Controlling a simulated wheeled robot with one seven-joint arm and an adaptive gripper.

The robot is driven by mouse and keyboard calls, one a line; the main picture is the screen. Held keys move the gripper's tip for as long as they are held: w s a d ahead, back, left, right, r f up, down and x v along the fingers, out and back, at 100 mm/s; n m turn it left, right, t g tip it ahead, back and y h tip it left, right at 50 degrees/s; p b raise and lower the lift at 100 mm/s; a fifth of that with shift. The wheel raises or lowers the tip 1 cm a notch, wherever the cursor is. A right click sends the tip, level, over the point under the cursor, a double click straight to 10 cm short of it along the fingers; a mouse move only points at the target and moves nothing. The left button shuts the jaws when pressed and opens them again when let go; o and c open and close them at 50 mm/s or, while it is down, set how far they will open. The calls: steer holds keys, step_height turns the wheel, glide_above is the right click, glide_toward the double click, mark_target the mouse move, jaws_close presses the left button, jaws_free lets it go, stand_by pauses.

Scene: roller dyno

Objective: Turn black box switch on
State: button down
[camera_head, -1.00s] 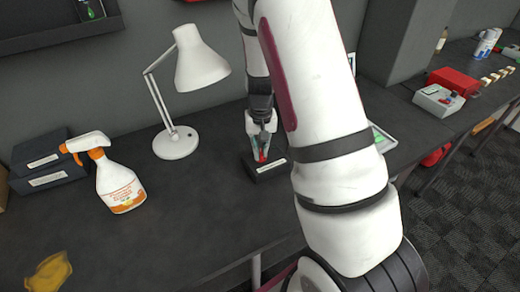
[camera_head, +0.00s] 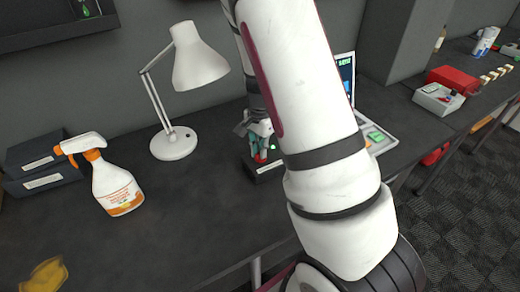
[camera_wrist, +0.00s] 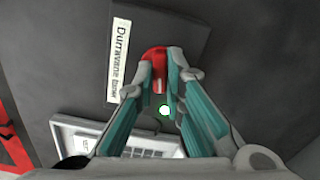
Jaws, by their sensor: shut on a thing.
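The black box (camera_head: 264,175) stands on the dark bench right of the lamp, with a white label on its side. In the wrist view the box (camera_wrist: 185,35) and its label fill the upper middle. Its red switch (camera_wrist: 154,56) sits between the teal fingertips of my gripper (camera_wrist: 163,72), which are shut on it. My gripper (camera_head: 261,148) also shows over the box in the head view, tilted, with red at its tips. A bright spot with a green rim (camera_wrist: 165,110) shows between the fingers. Part of the box is hidden by my arm and gripper.
A white desk lamp (camera_head: 174,146) stands left of the box, with a spray bottle (camera_head: 115,188) farther left. A laptop-like device (camera_head: 378,138) is close on the right, partly behind my arm. The bench front left of the box is mostly clear.

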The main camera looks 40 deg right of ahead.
steer(key=shift+w+m, duration=0.1)
steer(key=shift+m, duration=1.2)
steer(key=c, duration=1.7)
jaws_free()
steer(key=shift+o, duration=0.2)
step_height(320, 180, up, 12)
